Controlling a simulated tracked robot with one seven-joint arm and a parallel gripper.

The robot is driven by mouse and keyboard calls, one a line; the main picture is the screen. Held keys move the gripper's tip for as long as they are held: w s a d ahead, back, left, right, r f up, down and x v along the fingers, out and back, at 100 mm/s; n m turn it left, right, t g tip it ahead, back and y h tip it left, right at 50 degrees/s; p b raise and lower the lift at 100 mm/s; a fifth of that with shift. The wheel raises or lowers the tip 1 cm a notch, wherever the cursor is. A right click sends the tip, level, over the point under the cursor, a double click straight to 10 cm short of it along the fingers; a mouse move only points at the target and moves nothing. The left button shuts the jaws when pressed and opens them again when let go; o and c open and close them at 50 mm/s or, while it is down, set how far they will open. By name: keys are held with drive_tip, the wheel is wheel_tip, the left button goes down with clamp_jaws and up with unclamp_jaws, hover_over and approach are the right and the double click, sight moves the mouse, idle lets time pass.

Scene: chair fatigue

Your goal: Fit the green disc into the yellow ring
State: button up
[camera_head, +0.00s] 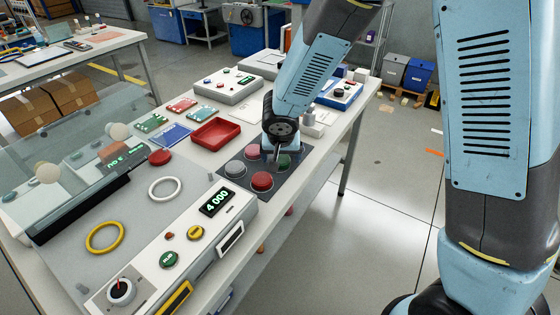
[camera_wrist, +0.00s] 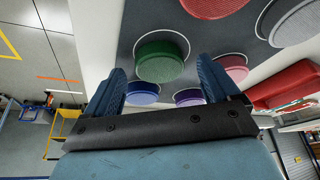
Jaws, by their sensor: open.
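The green disc (camera_head: 285,161) lies on a dark mat, partly hidden behind my gripper (camera_head: 277,153) in the head view. In the wrist view the green disc (camera_wrist: 162,56) sits inside a thin white outline, just beyond the space between my fingertips. My gripper (camera_wrist: 163,78) is open and empty, with one blue finger on each side. The yellow ring (camera_head: 104,238) lies flat on the grey panel of the machine at the lower left, well away from my gripper. The ring encloses only bare panel.
The mat (camera_head: 268,198) also holds a red disc (camera_head: 262,181), a grey disc (camera_head: 235,168) and a pink disc (camera_head: 252,151). A white ring (camera_head: 164,189) lies beyond the yellow one. A clear guard (camera_head: 60,165) rises at the panel's left; a red tray (camera_head: 216,134) stands behind.

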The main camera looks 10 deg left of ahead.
drive_tip(key=shift+w+f, duration=0.1)
drive_tip(key=shift+f, duration=0.15)
drive_tip(key=c, duration=1.3)
